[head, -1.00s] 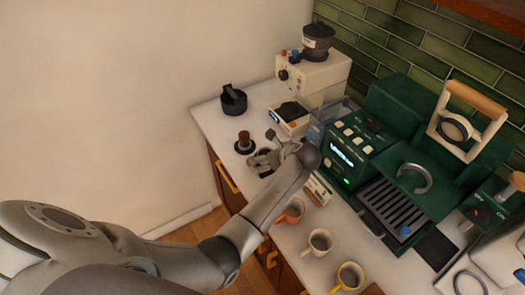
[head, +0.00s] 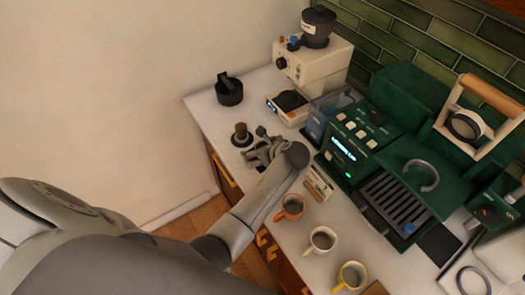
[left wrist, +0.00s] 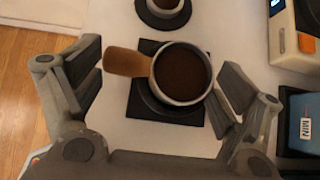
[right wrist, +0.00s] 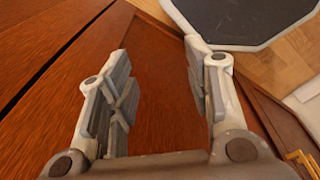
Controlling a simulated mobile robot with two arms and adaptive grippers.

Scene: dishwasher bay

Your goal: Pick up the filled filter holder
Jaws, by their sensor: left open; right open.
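The filled filter holder (left wrist: 182,74) is a round metal basket of dark brown grounds with a wooden handle pointing left in the left wrist view. It rests over a black square stand on the white counter. My left gripper (left wrist: 160,72) is open, its fingers on either side of the holder, with gaps visible. In the head view my left gripper (head: 259,152) is low over the counter, and the holder is mostly hidden by it. My right gripper (right wrist: 160,68) is open and empty in front of a reddish wooden panel; it is outside the head view.
A tamper (head: 241,136) stands just behind the left gripper. A black knock box (head: 229,92), a grinder (head: 318,66) and a small scale (head: 287,108) are farther back. The green espresso machine (head: 350,150) is close on the right. Cups (head: 321,240) line the front edge.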

